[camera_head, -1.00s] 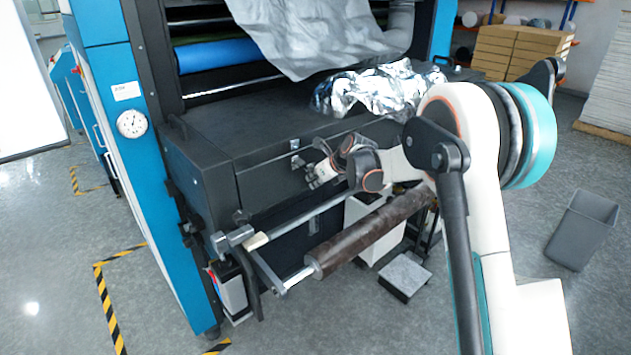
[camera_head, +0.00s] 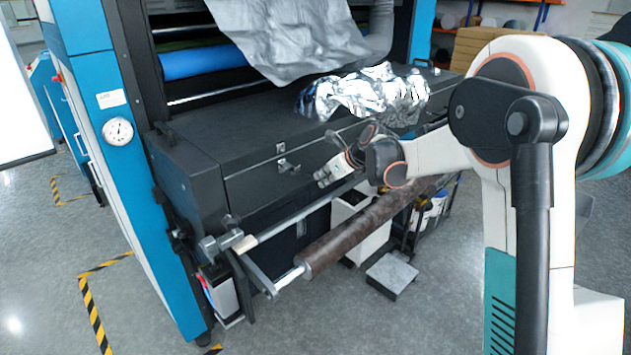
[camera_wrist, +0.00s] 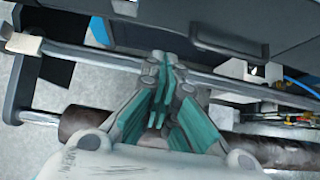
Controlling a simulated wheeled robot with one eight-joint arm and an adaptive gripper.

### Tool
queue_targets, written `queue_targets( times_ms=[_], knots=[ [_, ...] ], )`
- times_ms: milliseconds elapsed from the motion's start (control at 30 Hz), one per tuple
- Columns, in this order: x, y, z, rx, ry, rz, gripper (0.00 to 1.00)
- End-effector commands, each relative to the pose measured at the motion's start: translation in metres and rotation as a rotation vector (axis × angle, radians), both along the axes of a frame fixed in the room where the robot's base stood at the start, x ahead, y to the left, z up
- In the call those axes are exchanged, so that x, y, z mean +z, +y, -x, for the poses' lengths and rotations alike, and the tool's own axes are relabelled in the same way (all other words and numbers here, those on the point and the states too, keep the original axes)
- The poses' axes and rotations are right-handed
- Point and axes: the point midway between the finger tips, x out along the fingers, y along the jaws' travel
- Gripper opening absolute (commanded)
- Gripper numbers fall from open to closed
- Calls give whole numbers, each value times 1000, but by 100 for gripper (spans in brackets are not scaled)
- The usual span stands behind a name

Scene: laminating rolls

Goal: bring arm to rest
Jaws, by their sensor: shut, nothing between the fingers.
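My gripper (camera_head: 326,177) is shut and empty in front of the dark front panel of the laminating machine (camera_head: 255,140). In the head view its fingers point left, above the steel bar (camera_head: 305,212) and the brown roll (camera_head: 365,228). In the wrist view my gripper (camera_wrist: 162,62) has its teal-lined fingers together at the tips, over the steel bar (camera_wrist: 110,60). The brown roll (camera_wrist: 85,122) lies partly hidden beneath the gripper. My arm covers the right part of the head view and hides the roll's far end.
Crumpled silver foil (camera_head: 370,95) lies on the machine's top, with a grey sheet (camera_head: 290,40) hanging above. A small grey-topped platform (camera_head: 392,272) is on the floor below the roll. Floor at the front left is open, with striped tape (camera_head: 95,315).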

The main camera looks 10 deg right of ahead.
Motion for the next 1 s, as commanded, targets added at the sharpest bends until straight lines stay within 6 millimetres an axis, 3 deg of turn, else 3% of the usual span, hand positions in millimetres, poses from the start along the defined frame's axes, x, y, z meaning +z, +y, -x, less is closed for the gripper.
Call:
queue_targets(
  times_ms=[233, 367, 700, 1000],
  knots=[
    [14, -5, 17, 41, -23, 46, 0],
    [26, -6, 46, 154, -83, 172, 0],
    [53, -14, 156, 598, -276, 631, 0],
    [49, -26, 258, 1023, -408, 1020, 0]
  ],
)
